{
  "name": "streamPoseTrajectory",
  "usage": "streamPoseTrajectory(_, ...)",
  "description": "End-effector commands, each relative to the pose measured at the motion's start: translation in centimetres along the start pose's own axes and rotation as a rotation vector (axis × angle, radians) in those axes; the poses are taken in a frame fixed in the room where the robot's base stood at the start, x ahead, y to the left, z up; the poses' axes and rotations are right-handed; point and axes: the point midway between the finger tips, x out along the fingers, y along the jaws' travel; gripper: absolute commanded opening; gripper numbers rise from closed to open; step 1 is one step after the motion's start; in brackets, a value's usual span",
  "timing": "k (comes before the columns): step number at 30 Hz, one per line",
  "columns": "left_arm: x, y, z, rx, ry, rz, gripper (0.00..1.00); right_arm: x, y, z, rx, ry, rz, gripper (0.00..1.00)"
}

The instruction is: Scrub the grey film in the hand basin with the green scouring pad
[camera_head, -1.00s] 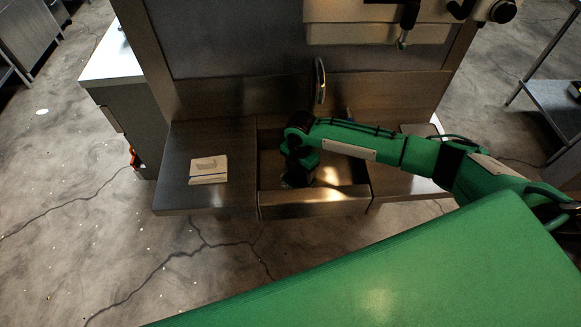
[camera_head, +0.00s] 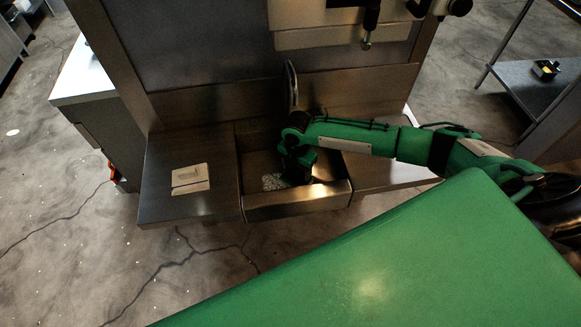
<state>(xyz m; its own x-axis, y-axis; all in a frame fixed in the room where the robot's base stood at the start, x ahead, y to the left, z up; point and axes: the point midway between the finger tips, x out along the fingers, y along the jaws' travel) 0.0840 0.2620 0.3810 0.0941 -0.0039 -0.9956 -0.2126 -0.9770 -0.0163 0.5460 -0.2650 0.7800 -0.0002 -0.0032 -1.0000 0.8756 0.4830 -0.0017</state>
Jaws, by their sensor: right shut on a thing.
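The hand basin (camera_head: 300,205) is a metal trough set between two flat metal ledges. My right arm reaches into it from the right, and my right gripper (camera_head: 294,181) points down near the basin floor, shut. The green scouring pad in its jaws is hidden by the gripper and cannot be made out. A pale speckled grey patch, the grey film (camera_head: 272,182), shows on the basin floor just left of the gripper; the rest of it may be hidden under the gripper. My left gripper is not in view.
A curved metal faucet (camera_head: 291,85) rises behind the basin. A small pale packet or cloth (camera_head: 190,179) lies on the left ledge (camera_head: 160,207). The basin's front wall and side walls bound the gripper. A side shelf (camera_head: 530,88) stands at right.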

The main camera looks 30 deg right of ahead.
Motion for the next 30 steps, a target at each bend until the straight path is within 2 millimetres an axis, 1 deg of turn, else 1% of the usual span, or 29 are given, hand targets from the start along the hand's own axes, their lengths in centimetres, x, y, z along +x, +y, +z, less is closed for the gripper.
streamPoseTrajectory(7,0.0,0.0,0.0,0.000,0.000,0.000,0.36,0.1,-0.1,0.0,0.000,0.000,-0.001,0.42)
streamPoseTrajectory(10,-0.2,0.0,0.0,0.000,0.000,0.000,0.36,-0.1,-0.4,0.3,0.001,0.000,-0.001,0.42)
streamPoseTrajectory(21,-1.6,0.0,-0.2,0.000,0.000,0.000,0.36,-0.3,-3.0,3.0,0.001,0.001,-0.001,0.42)
streamPoseTrajectory(30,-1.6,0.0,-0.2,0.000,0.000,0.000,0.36,-0.2,-3.1,3.3,-0.001,0.001,0.002,0.42)
